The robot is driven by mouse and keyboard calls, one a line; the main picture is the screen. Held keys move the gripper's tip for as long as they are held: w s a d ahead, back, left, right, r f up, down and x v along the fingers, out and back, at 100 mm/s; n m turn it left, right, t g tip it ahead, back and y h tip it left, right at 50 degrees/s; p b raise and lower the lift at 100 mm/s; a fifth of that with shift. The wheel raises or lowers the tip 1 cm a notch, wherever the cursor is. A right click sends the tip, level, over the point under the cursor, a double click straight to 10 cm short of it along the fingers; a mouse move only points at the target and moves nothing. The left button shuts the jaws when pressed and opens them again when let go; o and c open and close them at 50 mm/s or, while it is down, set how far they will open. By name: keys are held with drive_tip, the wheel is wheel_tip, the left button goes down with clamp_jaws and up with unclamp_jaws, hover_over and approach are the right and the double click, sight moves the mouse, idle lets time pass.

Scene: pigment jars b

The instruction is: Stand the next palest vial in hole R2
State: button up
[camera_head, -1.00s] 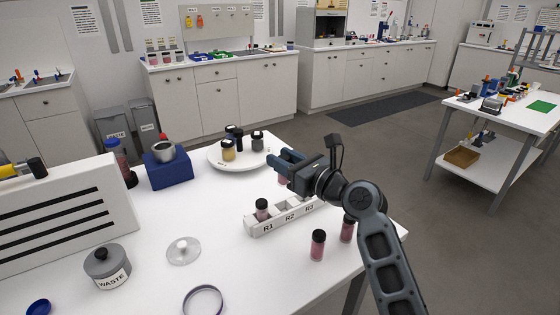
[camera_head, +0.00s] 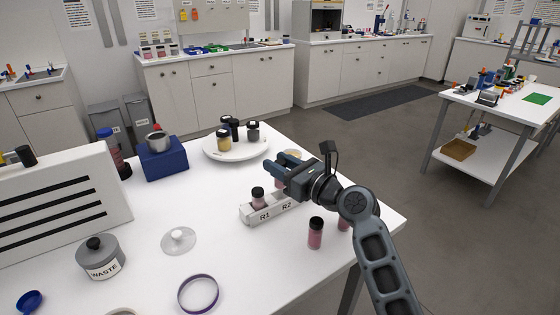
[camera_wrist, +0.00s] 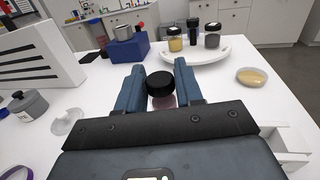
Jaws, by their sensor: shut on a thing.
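The white rack (camera_head: 262,215) stands on the table, with the R1 and R2 labels showing and its right end hidden behind my gripper. A black-capped vial (camera_head: 258,198) with dull pink contents stands in R1. My gripper (camera_head: 278,171) is above and behind the rack. It is shut on a black-capped pink vial (camera_wrist: 161,88), seen between the fingers in the wrist view; its lower part is mostly hidden. Two more black-capped pink vials stand in front of the rack: a deeper pink one (camera_head: 315,234) and another (camera_head: 344,224) partly behind my arm.
A round white tray (camera_head: 222,155) with jars is behind the rack. A dish of tan powder (camera_wrist: 252,77) lies right of it. A blue block (camera_head: 163,166), a waste jar (camera_head: 101,261) and a clear lid (camera_head: 179,241) stand left.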

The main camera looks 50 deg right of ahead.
sight(280, 183)
drive_tip(key=shift+f, duration=0.55)
drive_tip(key=shift+p, duration=0.7)
idle(1.6)
drive_tip(key=shift+f+b, duration=1.35)
drive_tip(key=shift+f, duration=0.75)
drive_tip(key=o, duration=1.1)
drive_tip(key=shift+s, duration=0.1)
drive_tip(key=s, duration=0.5)
drive_tip(key=s+b, duration=0.1)
drive_tip(key=s, duration=0.1)
drive_tip(key=shift+s+a, duration=0.3)
drive_tip(key=shift+a, duration=0.05)
